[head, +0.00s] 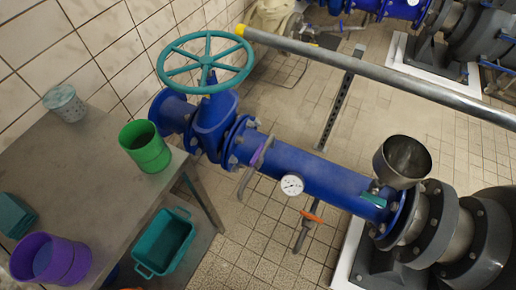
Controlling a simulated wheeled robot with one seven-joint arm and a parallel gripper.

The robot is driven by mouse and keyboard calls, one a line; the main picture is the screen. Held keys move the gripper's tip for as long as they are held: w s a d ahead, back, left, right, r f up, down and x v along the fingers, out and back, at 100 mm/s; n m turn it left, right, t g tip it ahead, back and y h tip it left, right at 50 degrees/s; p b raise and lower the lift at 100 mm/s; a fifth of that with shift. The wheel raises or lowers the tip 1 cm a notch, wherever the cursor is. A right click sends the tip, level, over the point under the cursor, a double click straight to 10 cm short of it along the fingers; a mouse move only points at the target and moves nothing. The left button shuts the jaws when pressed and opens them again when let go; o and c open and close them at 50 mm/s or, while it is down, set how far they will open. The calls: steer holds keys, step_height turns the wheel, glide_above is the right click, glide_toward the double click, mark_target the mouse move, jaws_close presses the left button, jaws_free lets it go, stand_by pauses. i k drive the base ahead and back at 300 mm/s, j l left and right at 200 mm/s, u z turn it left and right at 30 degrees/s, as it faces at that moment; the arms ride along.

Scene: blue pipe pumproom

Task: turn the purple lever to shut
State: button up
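The purple lever (262,151) is small and sits on the blue pipe (325,180), just right of the flange beside the big valve. It lies slanted across the pipe, with a thin grey bent pipe (246,181) hanging below it. Its pivot and exact setting are too small to make out. My gripper is not in view.
A teal handwheel (205,62) stands over the pipe. A gauge (292,185), an orange lever (312,217), a teal lever (374,200) and a metal funnel (402,161) are farther right. A steel rail (380,80) crosses behind. A table (95,150) holds buckets at left.

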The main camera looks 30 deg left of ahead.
mark_target(256, 157)
steer(key=i+l+u, duration=0.1)
steer(key=u, duration=0.3)
steer(key=i+l+u, duration=0.2)
steer(key=u, duration=0.2)
steer(key=i+l+u, duration=0.25)
steer(key=u, duration=0.15)
